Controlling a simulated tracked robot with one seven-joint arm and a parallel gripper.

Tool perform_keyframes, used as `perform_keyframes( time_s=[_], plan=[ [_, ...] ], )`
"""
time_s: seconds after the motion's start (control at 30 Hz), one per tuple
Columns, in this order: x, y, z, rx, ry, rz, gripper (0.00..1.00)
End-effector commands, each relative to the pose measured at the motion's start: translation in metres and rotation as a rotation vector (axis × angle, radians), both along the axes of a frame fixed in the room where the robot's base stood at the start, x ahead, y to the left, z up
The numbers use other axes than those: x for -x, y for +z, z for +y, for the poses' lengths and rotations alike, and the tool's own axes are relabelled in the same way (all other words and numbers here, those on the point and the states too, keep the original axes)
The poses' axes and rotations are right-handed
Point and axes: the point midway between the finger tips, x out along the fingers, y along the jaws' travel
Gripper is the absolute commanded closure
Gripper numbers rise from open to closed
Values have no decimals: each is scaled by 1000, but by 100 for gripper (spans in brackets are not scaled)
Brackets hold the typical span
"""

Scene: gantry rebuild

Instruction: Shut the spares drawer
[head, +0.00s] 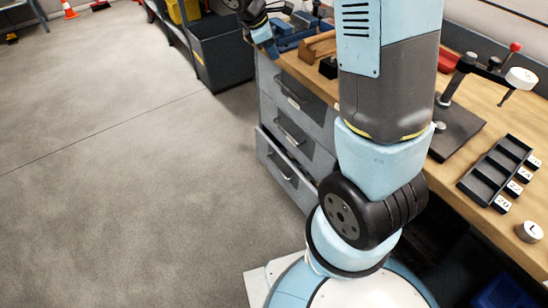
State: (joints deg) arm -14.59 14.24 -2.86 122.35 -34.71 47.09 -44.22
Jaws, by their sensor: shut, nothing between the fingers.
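A grey drawer unit stands under the wooden bench, with several drawer fronts one above another. The lowest visible drawer (280,176) stands out a little from the unit, with a dark gap along its top edge. The drawer above it (291,134) and the top drawer (293,92) look flush. Each has a dark bar handle. I cannot read any labels, so I cannot tell by name which is the spares drawer. My arm crosses in front of the unit's right side. Part of my arm shows near the bench's far left corner, but I cannot make out my gripper's fingers.
The bench top (490,105) carries a black divided tray (496,170), several labelled blocks, a stand with a red knob (514,47) and a white round weight (529,231). A dark grey bin (224,50) stands beyond the drawers. The floor (110,170) left of them is clear.

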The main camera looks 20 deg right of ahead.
Motion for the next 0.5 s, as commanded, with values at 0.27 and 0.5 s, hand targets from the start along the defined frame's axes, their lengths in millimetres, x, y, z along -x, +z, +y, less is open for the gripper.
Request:
perform_keyframes(
  time_s=[0.27,0.5],
  plan=[
    [-42,-83,21,132,299,181,100],
    [-67,-162,40,237,562,342,100]
  ],
)
